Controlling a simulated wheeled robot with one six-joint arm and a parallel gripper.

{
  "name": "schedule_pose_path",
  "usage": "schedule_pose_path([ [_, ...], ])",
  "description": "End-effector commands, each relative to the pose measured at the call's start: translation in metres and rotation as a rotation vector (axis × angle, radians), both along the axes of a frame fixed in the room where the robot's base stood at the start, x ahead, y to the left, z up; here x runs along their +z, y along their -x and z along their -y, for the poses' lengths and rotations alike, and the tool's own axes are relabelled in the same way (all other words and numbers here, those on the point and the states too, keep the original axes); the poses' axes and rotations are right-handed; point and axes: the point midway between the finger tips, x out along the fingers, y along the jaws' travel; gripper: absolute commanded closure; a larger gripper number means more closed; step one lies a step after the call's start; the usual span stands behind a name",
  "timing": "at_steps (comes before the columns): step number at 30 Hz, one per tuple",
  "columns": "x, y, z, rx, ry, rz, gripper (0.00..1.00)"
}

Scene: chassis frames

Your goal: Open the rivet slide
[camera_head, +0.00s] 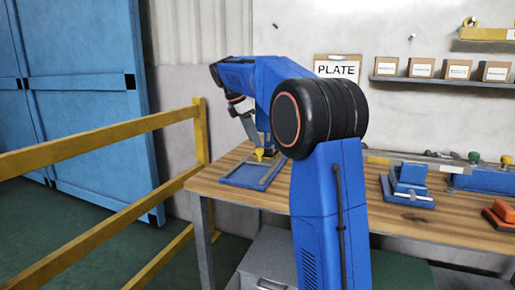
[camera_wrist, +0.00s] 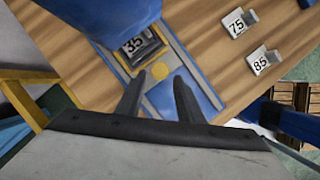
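The blue slide fixture (camera_head: 235,180) lies flat near the left end of the wooden table. It also shows in the wrist view (camera_wrist: 200,78), with a yellow-edged window holding a "35" tag (camera_wrist: 134,45). In the head view my gripper (camera_head: 252,138) points down close over the knob. I cannot tell whether the fingers touch it.
Tags "75" (camera_wrist: 240,22) and "85" (camera_wrist: 264,60) stand on the table beside the fixture. A yellow railing (camera_head: 100,135) runs on the left. A blue fixture (camera_head: 407,188) and a red block (camera_head: 500,213) sit on the right part of the table.

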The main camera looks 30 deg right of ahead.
Motion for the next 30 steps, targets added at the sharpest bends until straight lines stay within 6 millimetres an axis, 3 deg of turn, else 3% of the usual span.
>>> schedule_pose_path([
  [9,-0.037,0.002,0.015,-0.001,0.0,-0.001,0.66],
  [21,-0.043,0.002,0.018,0.0,0.0,0.0,0.66],
  [22,-0.043,0.002,0.018,0.0,0.0,0.0,0.68],
  [26,-0.043,0.002,0.018,0.0,0.0,0.0,0.99],
  [30,-0.043,0.003,0.017,0.0,0.0,0.0,1.0],
])
